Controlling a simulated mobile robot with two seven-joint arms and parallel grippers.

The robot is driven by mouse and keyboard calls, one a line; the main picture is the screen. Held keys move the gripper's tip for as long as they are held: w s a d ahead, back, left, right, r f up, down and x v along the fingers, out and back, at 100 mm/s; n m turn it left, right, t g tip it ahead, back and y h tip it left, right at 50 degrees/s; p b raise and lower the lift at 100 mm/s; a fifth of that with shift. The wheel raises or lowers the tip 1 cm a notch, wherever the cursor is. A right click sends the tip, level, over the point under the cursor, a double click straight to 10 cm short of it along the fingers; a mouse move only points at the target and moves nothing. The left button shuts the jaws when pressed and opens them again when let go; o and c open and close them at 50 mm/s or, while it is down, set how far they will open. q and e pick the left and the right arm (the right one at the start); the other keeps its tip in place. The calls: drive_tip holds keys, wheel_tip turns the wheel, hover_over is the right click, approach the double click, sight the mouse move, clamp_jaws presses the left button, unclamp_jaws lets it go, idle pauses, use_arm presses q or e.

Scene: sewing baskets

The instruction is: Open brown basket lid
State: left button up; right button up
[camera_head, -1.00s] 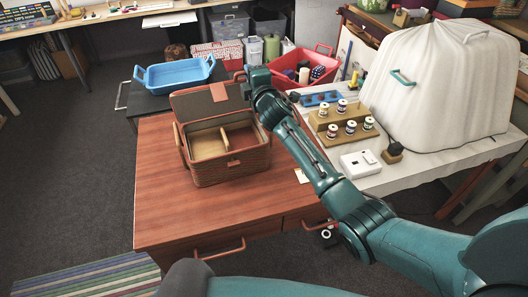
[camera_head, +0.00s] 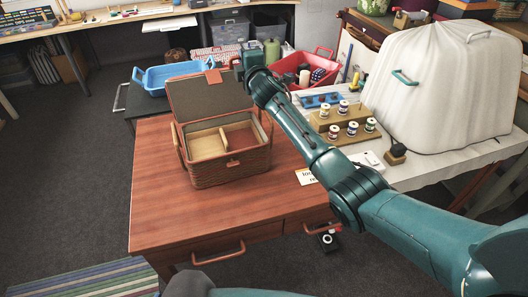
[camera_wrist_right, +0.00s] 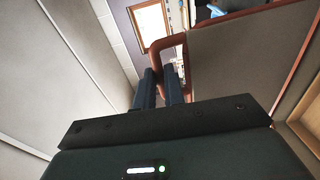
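My right gripper (camera_wrist_right: 160,88) is at the lid's upper right side. In the right wrist view the two fingers are close together with a narrow gap, beside a brown rim and the grey lid lining (camera_wrist_right: 240,60). My left gripper is out of view.
A blue tray (camera_head: 172,77) is behind the basket. A red bin (camera_head: 308,68), a wooden thread stand (camera_head: 345,127) with spools and a white covered machine (camera_head: 435,85) are on the right. The table (camera_head: 165,215) is clear in front of the basket.

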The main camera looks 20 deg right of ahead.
drive_tip(key=shift+o, duration=0.9)
drive_tip(key=s+p, duration=0.3)
drive_tip(key=s, duration=0.6)
drive_tip(key=shift+d, duration=0.4)
